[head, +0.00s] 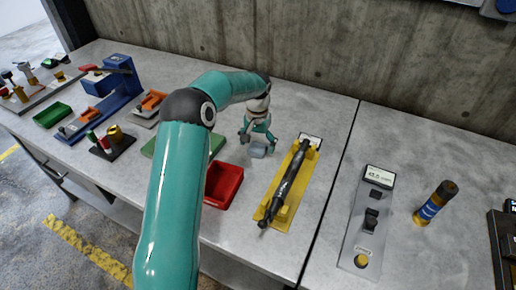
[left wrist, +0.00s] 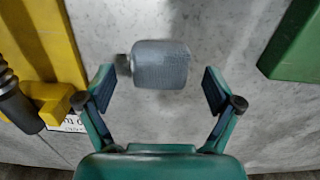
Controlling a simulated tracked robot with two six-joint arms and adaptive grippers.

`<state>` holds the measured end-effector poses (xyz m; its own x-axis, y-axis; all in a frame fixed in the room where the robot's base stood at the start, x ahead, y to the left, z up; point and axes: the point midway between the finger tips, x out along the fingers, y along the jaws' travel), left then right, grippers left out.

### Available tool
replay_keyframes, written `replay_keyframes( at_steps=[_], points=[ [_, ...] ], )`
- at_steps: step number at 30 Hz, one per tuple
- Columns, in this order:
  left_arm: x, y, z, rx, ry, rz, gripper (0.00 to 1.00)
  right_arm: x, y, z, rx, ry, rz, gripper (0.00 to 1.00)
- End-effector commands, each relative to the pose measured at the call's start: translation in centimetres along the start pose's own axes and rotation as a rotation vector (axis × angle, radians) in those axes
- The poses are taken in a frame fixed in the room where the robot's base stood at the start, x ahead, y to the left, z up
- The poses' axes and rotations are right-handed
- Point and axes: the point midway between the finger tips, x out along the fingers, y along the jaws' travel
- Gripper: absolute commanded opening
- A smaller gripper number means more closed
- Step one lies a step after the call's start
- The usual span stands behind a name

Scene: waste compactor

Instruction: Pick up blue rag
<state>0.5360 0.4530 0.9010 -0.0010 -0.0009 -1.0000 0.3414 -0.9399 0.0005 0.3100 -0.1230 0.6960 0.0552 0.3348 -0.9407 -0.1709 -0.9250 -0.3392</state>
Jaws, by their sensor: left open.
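The blue rag (head: 257,150) is a small grey-blue folded piece on the grey workbench, between the green plate and the yellow holder. In the left wrist view the rag (left wrist: 160,66) lies just beyond my fingertips, roughly centred between them. My left gripper (head: 258,139) is open above the rag, its fingers pointing down at the bench. In the left wrist view the gripper (left wrist: 159,92) has its two fingers spread wide with nothing between the pads. My right gripper does not show in either view.
A yellow holder (head: 263,212) with a black tool stands right of the rag. A red bin (head: 235,188) is in front of it, and a green plate (head: 217,143) is to the left.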

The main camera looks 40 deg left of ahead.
Motion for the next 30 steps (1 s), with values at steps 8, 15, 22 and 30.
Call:
replay_keyframes(
  at_steps=[8, 15, 22, 30],
  points=[
    [1.30, -0.03, 0.01, 0.000, 0.000, -0.001, 0.92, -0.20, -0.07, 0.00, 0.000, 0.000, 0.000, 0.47],
    [1.26, -0.02, -0.01, 0.000, 0.000, 0.000, 0.67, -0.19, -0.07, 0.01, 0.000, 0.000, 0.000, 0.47],
    [1.24, 0.00, -0.02, 0.001, 0.001, 0.000, 0.28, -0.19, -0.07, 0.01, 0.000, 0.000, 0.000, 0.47],
    [1.15, 0.03, -0.05, 0.001, 0.001, -0.001, 0.27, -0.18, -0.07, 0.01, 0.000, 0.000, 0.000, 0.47]
  ],
)
